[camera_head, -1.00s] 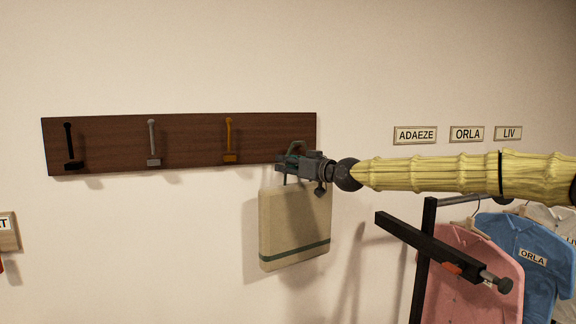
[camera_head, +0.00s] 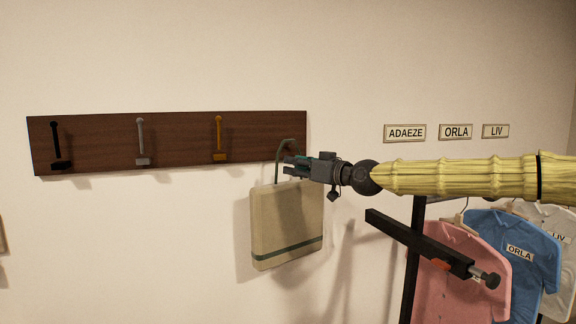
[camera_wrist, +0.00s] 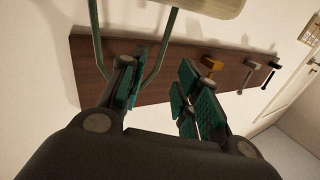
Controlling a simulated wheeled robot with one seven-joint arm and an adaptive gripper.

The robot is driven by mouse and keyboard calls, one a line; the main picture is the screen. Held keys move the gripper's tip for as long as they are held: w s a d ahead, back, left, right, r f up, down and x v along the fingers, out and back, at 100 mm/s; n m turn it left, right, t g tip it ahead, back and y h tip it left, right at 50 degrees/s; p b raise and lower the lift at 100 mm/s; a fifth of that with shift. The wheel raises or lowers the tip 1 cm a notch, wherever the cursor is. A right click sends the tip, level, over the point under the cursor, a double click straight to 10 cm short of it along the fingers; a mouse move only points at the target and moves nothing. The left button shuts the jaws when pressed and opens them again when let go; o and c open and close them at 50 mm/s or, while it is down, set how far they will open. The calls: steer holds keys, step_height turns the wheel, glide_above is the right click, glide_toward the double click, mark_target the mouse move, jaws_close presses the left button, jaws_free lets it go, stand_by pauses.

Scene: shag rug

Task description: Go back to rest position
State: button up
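My gripper (camera_head: 294,165) is in front of the right end of the dark wooden hook board, beside the bag's handle. In the wrist view my gripper (camera_wrist: 160,90) has its teal-padded fingers spread apart with nothing between them. A beige bag (camera_head: 287,222) with a green stripe hangs below the board's right end. Its green looped handle (camera_head: 278,162) rises to the board. In the wrist view the handle (camera_wrist: 95,38) passes behind the left finger; whether they touch I cannot tell. The hook holding the bag is hidden.
The hook board (camera_head: 88,135) carries black (camera_head: 57,145), grey (camera_head: 141,143) and orange (camera_head: 219,140) hooks, all empty. A clothes rack (camera_head: 417,235) with a pink shirt (camera_head: 455,280), a blue shirt (camera_head: 515,245) and a white shirt stands at right, under my arm. Name plates (camera_head: 405,133) are on the wall.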

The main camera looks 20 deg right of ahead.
steer(key=shift+v, duration=2.15)
steer(key=shift+f, duration=0.1)
steer(key=a+f+g, duration=0.1)
steer(key=a+f, duration=0.3)
steer(key=f, duration=0.4)
steer(key=a+f+g, duration=0.2)
steer(key=a+f, duration=0.2)
steer(key=f, duration=0.4)
steer(key=s+a+f+m+g+h, duration=0.1)
steer(key=s+a+f+g, duration=0.2)
steer(key=f, duration=0.9)
steer(key=s+a+f+m+h, duration=0.1)
steer(key=s+a+f, duration=0.2)
steer(key=s+f, duration=0.55)
steer(key=s+a+f+m+g+h, duration=0.1)
steer(key=a+f+g, duration=0.1)
steer(key=f, duration=1.2)
steer(key=s+d+f+m+g+h+b, duration=0.1)
steer(key=s+f+g+h, duration=0.15)
steer(key=s+f, duration=1.1)
steer(key=s+d+f+m+g+h, duration=0.1)
steer(key=s+f+g, duration=0.2)
steer(key=s+f, duration=1)
steer(key=s+d+g+h, duration=0.2)
steer(key=s+d, duration=0.2)
steer(key=s, duration=1.1)
